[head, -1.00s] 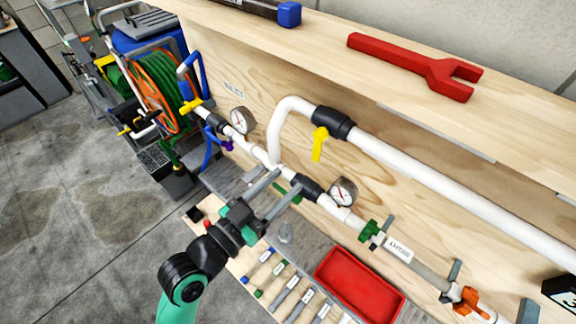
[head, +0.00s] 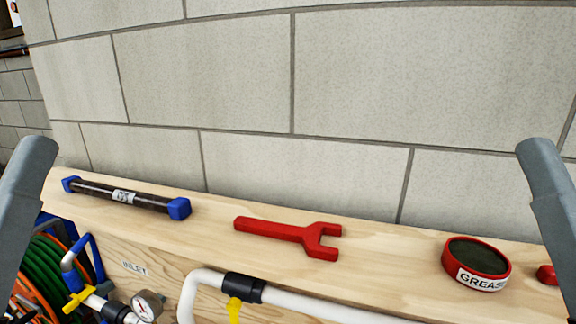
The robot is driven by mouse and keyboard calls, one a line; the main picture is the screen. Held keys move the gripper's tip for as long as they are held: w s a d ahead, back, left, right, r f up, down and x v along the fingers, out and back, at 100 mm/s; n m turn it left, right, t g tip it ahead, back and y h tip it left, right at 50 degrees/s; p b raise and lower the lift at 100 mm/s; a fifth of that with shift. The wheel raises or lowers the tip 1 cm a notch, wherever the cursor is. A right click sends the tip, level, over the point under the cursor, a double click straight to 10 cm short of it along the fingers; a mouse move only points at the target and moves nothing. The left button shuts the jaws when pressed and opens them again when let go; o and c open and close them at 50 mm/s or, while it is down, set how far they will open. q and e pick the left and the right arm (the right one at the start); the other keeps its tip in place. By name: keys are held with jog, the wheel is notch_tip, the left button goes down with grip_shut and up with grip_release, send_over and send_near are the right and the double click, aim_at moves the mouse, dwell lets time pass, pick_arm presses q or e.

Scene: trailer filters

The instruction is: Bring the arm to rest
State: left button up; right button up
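A grey bar that looks like part of my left gripper (head: 30,165) stands at the left edge of the head view, tip up. A matching grey bar that looks like part of my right gripper (head: 545,165) stands at the right edge. Only one bar shows on each side, and the rest of each arm is out of view. I see nothing held, and I cannot tell whether either gripper is open or shut.
A wooden shelf (head: 375,275) runs below a block wall (head: 340,75). On it lie a blue-capped dark tube (head: 95,191), a red wrench (head: 275,230) and a round GREASE tin (head: 477,262). White piping (head: 335,305), a gauge (head: 147,304) and a hose reel (head: 45,275) show below.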

notch_tip(320, 180, up, 18)
jog(key=p, duration=1.4)
jog(key=shift+p, duration=0.3)
jog(key=shift+w+r, duration=0.1)
